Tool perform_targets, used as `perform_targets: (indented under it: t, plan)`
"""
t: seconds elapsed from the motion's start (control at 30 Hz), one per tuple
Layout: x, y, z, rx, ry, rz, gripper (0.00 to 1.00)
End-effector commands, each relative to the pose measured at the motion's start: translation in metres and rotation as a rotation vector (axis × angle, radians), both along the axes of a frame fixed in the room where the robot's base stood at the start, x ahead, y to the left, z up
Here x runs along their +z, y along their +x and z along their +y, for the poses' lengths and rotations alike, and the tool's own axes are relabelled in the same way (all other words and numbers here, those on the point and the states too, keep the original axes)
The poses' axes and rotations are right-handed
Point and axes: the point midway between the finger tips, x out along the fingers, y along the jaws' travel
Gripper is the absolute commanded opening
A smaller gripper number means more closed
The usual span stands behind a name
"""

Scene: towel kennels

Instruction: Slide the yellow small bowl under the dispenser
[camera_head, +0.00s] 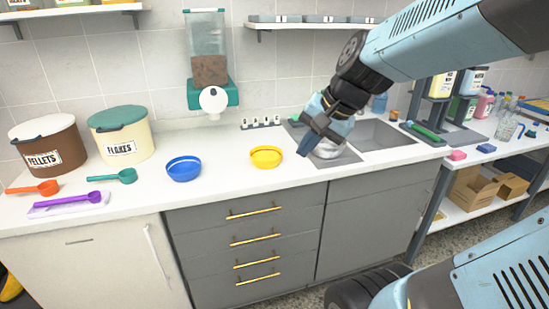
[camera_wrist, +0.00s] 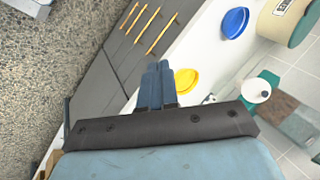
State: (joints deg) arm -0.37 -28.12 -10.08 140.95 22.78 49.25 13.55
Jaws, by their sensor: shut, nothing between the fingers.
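The yellow small bowl (camera_head: 266,157) stands upright on the white counter, right of the blue bowl (camera_head: 184,168). The dispenser (camera_head: 209,60) is on the wall behind, with a clear hopper part-filled with brown food, a teal body and a white round front; the counter below its spout is bare. My gripper (camera_head: 304,150) is shut and empty, just right of the yellow bowl and apart from it. In the wrist view the closed fingers (camera_wrist: 157,84) point toward the counter edge, with the yellow bowl (camera_wrist: 186,79) just to their right and the dispenser (camera_wrist: 262,92) farther right.
Left on the counter are a PELLETS tub (camera_head: 48,147), a FLAKES tub (camera_head: 122,134) and orange, teal and purple scoops. A sink (camera_head: 375,133) lies right, behind my gripper. Small lettered blocks (camera_head: 261,123) stand by the wall. Drawers (camera_head: 245,235) are below.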

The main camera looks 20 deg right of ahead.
Motion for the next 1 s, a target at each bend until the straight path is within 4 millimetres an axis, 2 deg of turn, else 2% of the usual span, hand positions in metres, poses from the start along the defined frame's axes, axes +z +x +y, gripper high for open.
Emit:
perform_targets:
  t: [0.27,0.47,0.6,0.8,1.0]
  plan:
    - [-0.032,0.069,-0.010,-0.486,0.400,0.209,0.00]
    - [-0.062,0.119,-0.034,-0.872,0.649,0.348,0.00]
    - [-0.088,0.151,-0.059,-1.144,0.800,0.425,0.00]
    - [-0.120,0.179,-0.092,-1.445,0.955,0.487,0.00]
    - [-0.134,0.190,-0.108,-1.576,1.022,0.504,0.00]
